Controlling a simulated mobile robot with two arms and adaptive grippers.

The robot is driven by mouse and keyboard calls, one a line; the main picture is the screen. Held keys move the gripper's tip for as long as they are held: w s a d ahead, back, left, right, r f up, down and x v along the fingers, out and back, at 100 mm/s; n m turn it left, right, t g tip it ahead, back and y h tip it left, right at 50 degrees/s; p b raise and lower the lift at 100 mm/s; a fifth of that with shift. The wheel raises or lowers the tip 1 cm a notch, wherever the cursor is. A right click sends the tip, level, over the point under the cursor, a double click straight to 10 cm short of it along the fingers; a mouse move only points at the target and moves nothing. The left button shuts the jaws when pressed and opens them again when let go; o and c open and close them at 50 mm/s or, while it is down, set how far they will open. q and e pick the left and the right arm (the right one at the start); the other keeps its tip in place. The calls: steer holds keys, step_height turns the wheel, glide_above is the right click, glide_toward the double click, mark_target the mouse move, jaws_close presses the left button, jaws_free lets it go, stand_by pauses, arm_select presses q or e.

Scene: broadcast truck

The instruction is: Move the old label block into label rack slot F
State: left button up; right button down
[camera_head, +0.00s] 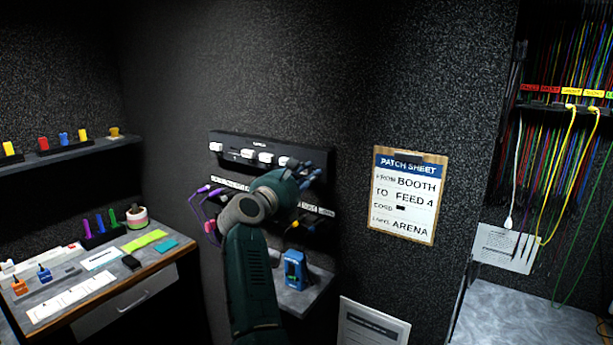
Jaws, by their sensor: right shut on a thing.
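The label rack (235,141) is a dark bar on the back wall, with several white blocks, such as a white block (265,157), along its front. My right gripper (311,177) is at the rack's right end, with its fingers close to the rack. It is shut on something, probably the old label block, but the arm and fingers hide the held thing. Slot letters are too small to read, and the gripper covers the right-hand slots. My left gripper is not in view.
A lower strip (320,210) with cables hangs below the rack. A blue device (294,268) stands on a small shelf (318,282). A patch sheet clipboard (405,196) hangs to the right. A cluttered desk (150,262) is at left.

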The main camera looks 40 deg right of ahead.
steer(key=shift+x, duration=1.4)
steer(key=c, duration=1.6)
jaws_free()
steer(key=shift+s, duration=0.1)
steer(key=shift+o, duration=0.2)
steer(key=shift+d, duration=0.1)
